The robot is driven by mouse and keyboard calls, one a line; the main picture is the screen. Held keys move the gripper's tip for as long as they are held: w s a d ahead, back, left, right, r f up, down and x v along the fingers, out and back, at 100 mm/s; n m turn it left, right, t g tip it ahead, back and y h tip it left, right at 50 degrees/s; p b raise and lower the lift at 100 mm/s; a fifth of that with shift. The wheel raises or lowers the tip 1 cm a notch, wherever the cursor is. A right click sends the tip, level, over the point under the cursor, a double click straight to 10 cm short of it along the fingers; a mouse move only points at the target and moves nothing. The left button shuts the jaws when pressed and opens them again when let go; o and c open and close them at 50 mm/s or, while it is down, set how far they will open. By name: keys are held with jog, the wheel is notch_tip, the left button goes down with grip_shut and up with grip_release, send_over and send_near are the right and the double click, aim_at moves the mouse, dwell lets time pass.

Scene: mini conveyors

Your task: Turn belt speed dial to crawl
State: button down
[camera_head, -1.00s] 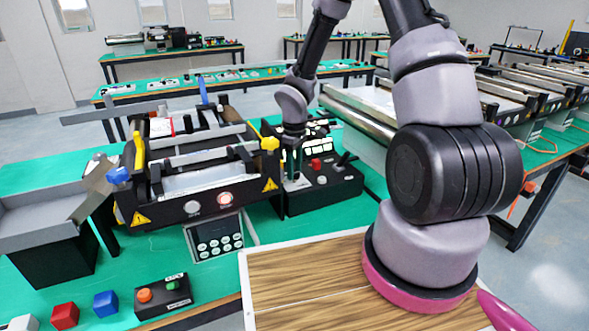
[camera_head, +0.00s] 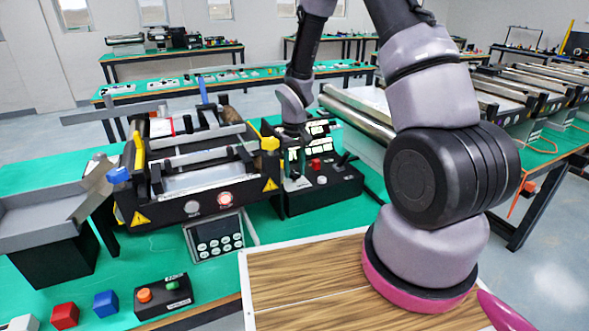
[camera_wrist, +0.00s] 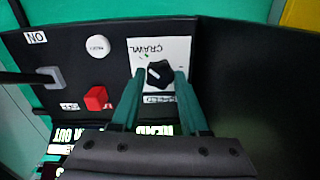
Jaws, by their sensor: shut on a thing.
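The belt speed dial is a black knob (camera_wrist: 159,74) on a white plate (camera_wrist: 176,47) in the wrist view. A CRAWL label reads upside down above the knob. A second label below it is partly hidden by the fingers. A white mark on the knob points toward the upper left, near the CRAWL label. My gripper (camera_wrist: 160,80) has its two green fingers on either side of the knob, shut on it. In the head view my gripper (camera_head: 294,165) reaches down to the black control box (camera_head: 322,196), where the dial is mostly hidden.
The mini conveyor (camera_head: 195,180) stands left of the box. A brown object (camera_head: 231,115) shows at its back.

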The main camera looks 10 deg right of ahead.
dwell(0.3)
jog(key=shift+c, duration=2)
grip_release()
notch_tip(320, 180, up, 11)
notch_tip(320, 180, up, 8)
jog(key=m+t, duration=0.1)
send_over(295, 173)
jog(key=s+d, duration=0.2)
jog(key=s+d+r+m+t, duration=0.2)
jog(key=s+r, duration=0.3)
jog(key=r, duration=0.5)
jog(key=s+d+r+m+t+y, duration=0.1)
jog(key=s+r+t, duration=0.3)
jog(key=s+r, duration=0.6)
jog(key=s+m+y, duration=0.1)
jog(key=s, duration=0.2)
jog(key=shift+d, duration=0.4)
